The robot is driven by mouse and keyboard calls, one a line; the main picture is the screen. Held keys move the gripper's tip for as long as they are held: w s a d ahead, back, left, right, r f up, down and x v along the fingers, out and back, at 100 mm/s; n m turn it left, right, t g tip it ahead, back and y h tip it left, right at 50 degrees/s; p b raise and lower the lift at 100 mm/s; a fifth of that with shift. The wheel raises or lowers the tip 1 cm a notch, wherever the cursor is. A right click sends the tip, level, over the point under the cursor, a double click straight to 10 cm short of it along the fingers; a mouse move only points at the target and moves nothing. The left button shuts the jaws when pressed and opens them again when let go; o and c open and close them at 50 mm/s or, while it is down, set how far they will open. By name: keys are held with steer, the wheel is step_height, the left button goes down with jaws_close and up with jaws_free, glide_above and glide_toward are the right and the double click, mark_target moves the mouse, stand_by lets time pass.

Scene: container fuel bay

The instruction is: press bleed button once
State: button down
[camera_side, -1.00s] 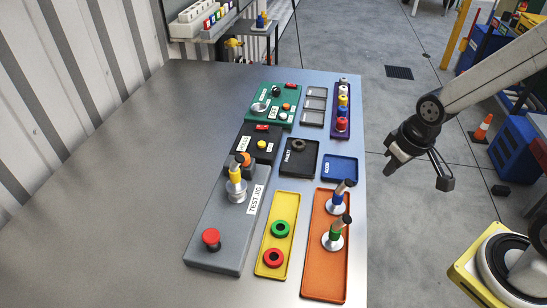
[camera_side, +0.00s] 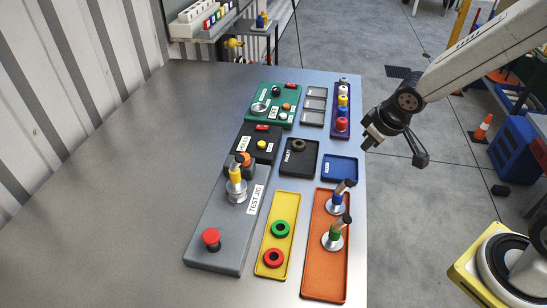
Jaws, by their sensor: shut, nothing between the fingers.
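A black box (camera_side: 267,157) at the middle of the bench carries a yellow round button (camera_side: 262,145), a red display and a white label too small to read surely; this may be the bleed button. The green panel (camera_side: 256,98) behind it has an orange button (camera_side: 285,106) and a white button (camera_side: 283,116), also with small labels. My gripper (camera_side: 368,143) is shut and empty. It is in the air near the bench's right edge, right of the black box and apart from all buttons.
A grey test jig (camera_side: 207,247) with a red mushroom knob stands in front of the black box. A purple rack (camera_side: 332,126) of coloured pieces lies close to my gripper. Trays (camera_side: 271,204) fill the front right. The bench's left side is clear.

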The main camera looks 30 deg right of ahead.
steer(key=w+a+r+n+t+y, duration=0.1)
steer(key=w+a+n+t, duration=0.15)
steer(key=w, duration=0.45)
steer(key=w+a+r+n+t, duration=0.1)
steer(key=w+a+r+n, duration=0.15)
steer(key=w, duration=0.35)
steer(key=n+y, duration=0.4)
steer(key=n, duration=0.3)
glide_above(265, 144)
steer(key=shift+w+f, duration=0.1)
steer(key=shift+f, duration=0.4)
steer(key=shift+f, duration=0.2)
steer(key=shift+f, duration=4.2)
